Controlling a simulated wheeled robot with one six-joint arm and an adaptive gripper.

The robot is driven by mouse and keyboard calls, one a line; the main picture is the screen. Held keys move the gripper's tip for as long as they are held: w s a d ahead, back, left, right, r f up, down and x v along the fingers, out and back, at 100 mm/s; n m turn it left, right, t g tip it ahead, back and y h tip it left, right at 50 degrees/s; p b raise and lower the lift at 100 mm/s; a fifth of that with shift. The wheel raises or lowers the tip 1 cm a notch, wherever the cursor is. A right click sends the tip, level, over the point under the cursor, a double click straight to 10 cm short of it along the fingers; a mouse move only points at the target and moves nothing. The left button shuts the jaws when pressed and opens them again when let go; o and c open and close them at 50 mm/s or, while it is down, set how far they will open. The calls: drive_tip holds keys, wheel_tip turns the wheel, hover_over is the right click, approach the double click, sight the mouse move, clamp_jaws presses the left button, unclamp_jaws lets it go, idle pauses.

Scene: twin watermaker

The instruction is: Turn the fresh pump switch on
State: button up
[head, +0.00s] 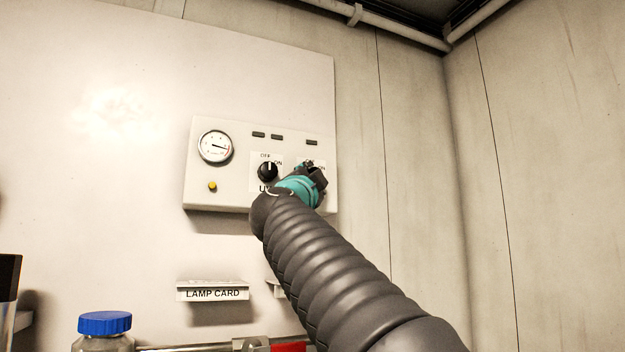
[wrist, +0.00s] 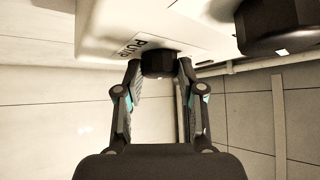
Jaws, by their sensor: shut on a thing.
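The control panel (head: 240,195) is a white box on the wall. The pump switch is a black rotary knob at the panel's right end. In the head view my gripper (head: 314,178) covers most of it, and only part of its white label shows above. In the wrist view the black pump knob (wrist: 158,62) sits between the two fingertips of my gripper (wrist: 159,74), which is shut on it. An upside-down label, partly cut off and seeming to read PUMP, lies beside the knob.
A second black knob (head: 267,171) with OFF and ON marks sits close left of my gripper; it looms in the wrist view (wrist: 275,25). A gauge (head: 215,147), yellow button (head: 212,187) and dark indicators share the panel. Below are a LAMP CARD holder (head: 212,292) and blue-capped bottle (head: 104,324).

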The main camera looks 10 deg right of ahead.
idle(0.3)
drive_tip(key=o, duration=1.1)
drive_tip(key=v, duration=1.2)
drive_tip(key=shift+s, duration=0.1)
